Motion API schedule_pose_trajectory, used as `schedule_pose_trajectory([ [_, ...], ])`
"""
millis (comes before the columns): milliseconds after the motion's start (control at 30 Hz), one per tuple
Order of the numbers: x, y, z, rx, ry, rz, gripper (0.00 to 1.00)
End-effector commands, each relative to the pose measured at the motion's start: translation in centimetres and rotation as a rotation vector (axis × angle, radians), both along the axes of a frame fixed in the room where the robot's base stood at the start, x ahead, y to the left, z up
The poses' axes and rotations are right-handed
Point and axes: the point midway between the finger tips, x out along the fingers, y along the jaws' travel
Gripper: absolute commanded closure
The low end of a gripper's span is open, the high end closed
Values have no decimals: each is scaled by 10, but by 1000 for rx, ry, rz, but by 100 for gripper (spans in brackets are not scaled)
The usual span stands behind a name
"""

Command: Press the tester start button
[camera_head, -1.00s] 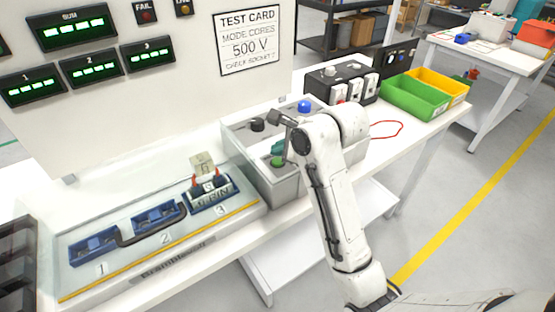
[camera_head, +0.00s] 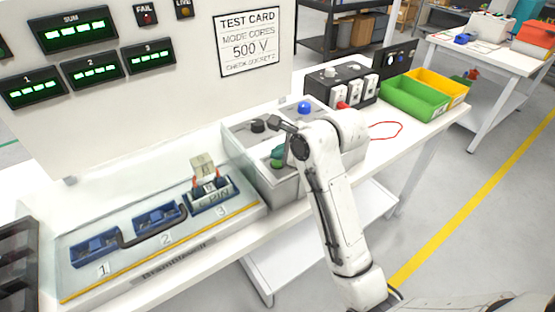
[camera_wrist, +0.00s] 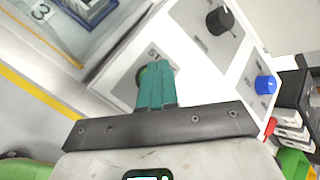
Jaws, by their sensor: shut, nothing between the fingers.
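The grey tester box (camera_head: 285,187) stands on the bench, right of the socket tray. Its green start button (camera_head: 277,164) shows just below my gripper's teal fingertips (camera_head: 279,152) in the head view. In the wrist view, my gripper (camera_wrist: 156,68) is shut and empty, with its fingers over the panel by a label starting "ST". The fingers hide most of the button there, so I cannot tell whether they touch it. My arm covers part of the box's right side in the head view.
The tester panel also has a black knob (camera_wrist: 220,19) and a blue button (camera_wrist: 266,85). A tray (camera_head: 75,285) with blue sockets lies to the left. A black switch box (camera_head: 340,80), a green bin (camera_head: 414,98) and a yellow bin (camera_head: 440,84) stand to the right.

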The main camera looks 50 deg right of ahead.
Motion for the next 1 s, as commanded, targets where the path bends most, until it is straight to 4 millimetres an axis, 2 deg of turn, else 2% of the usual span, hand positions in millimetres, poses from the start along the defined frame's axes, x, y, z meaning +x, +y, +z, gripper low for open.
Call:
schedule_pose_trajectory([
  [1000, 0, 0, -8, -1, 1, 2, 100],
])
